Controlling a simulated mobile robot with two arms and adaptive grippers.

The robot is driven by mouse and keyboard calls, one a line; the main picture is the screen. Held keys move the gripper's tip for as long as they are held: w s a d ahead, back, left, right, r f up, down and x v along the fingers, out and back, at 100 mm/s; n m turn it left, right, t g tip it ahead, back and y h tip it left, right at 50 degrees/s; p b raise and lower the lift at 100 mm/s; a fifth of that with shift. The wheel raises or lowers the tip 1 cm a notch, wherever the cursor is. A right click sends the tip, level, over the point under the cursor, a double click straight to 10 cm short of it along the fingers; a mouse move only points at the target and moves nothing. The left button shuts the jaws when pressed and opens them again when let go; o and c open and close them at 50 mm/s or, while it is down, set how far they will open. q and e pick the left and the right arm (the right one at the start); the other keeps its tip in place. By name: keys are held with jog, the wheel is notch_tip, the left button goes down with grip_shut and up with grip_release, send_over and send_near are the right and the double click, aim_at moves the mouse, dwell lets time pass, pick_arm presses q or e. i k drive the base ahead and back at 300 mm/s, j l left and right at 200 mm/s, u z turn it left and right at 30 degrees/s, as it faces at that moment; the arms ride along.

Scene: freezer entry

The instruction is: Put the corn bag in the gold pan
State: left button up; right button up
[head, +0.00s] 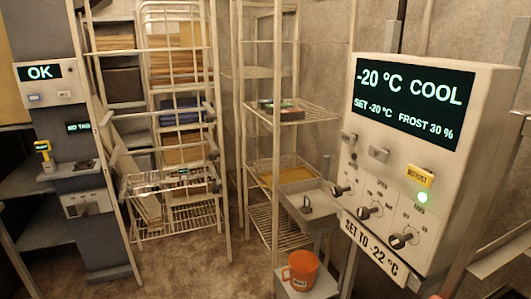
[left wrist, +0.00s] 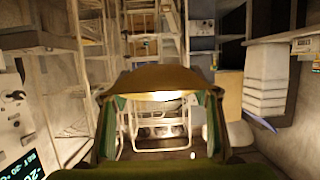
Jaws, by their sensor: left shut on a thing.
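My left gripper (left wrist: 161,98) shows in the left wrist view, its two greenish fingers on either side. It is shut on an olive-gold, arched thing that spans the fingertips, which I take for the corn bag (left wrist: 158,77); its print cannot be read. In the head view a flat gold surface, likely the gold pan (head: 292,167), lies on a middle shelf of the wire rack. The rack's post partly hides it. The held bag is apart from it. Neither gripper shows in the head view.
A control box (head: 436,160) fills the right of the head view. An orange mug (head: 302,270) stands on a low stand in front of the wire rack (head: 277,205). A grey tray (head: 312,200) juts out beside it. A wire cart (head: 170,195) stands left; bare floor lies in front.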

aim_at(287, 179)
jog(key=i+j+u, duration=0.4)
jog(key=i, duration=0.35)
jog(key=i+u, duration=0.4)
jog(key=i, duration=0.4)
jog(key=i+z, duration=0.4)
jog(key=i+j+z, duration=0.2)
jog(key=z, duration=0.2)
jog(key=i+j+z, duration=0.25)
jog(key=i+z, duration=0.15)
jog(key=i+j+z, duration=0.65)
jog(key=z, duration=0.15)
jog(key=i+j+z, duration=0.2)
jog(key=j+z, duration=0.25)
jog(key=i+j+z, duration=0.15)
jog(key=j+z, duration=0.25)
jog(key=l, duration=0.05)
